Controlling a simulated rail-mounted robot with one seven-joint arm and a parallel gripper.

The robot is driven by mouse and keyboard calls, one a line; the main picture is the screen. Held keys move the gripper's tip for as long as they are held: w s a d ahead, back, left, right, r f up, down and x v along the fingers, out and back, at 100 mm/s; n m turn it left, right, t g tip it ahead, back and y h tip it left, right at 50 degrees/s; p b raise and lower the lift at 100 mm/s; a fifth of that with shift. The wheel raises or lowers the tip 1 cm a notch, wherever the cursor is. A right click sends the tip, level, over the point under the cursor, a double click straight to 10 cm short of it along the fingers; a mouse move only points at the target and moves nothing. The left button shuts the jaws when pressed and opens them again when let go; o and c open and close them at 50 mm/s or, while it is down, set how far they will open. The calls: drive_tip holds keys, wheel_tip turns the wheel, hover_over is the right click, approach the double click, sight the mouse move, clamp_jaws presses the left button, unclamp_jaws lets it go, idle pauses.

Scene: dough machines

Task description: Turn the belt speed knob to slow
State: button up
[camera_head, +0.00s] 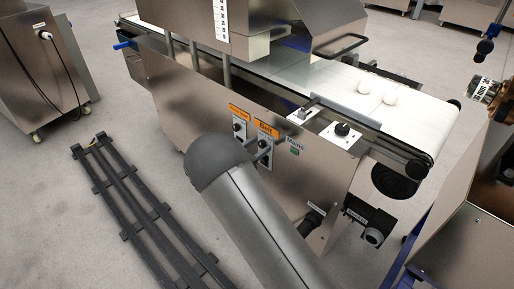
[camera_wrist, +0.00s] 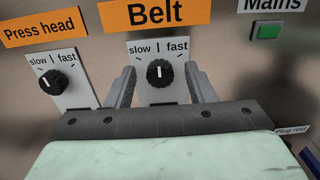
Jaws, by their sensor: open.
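The black belt speed knob (camera_wrist: 160,73) sits on a white plate under the orange "Belt" sign (camera_wrist: 155,14) in the wrist view. Its white pointer mark points about straight up, between "slow" on the left and "fast" on the right. My gripper (camera_wrist: 161,69) is open, with one grey finger left of the knob and one right of it. The fingers look apart from the knob; how far they reach along its depth I cannot tell. In the head view the "Belt" sign (camera_head: 266,130) shows on the machine's side, and my arm hides much of the area below it.
A similar Press head knob (camera_wrist: 57,79) is close to the left of my left finger. The green Mains button (camera_wrist: 268,32) is at upper right. In the head view the conveyor (camera_head: 340,83) carries dough pieces, and a black rack (camera_head: 150,205) lies on the floor at left.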

drive_tip(key=c, duration=1)
drive_tip(key=shift+r+p, duration=0.1)
drive_tip(key=shift+p, duration=0.25)
drive_tip(key=shift+a+r+n+p, duration=0.1)
drive_tip(key=shift+r+n+p, duration=0.05)
drive_tip(key=shift+n+p, duration=0.9)
drive_tip(key=n+p, duration=0.2)
drive_tip(key=p, duration=0.1)
drive_tip(key=shift+n, duration=0.25)
drive_tip(key=n+p, duration=0.3)
drive_tip(key=n, duration=0.1)
drive_tip(key=shift+f+n+p, duration=0.15)
drive_tip(key=shift+n+p, duration=0.25)
drive_tip(key=shift+n, duration=0.4)
drive_tip(key=shift+f+n+p, duration=0.15)
drive_tip(key=shift+n+p, duration=0.25)
drive_tip(key=shift+n, duration=0.4)
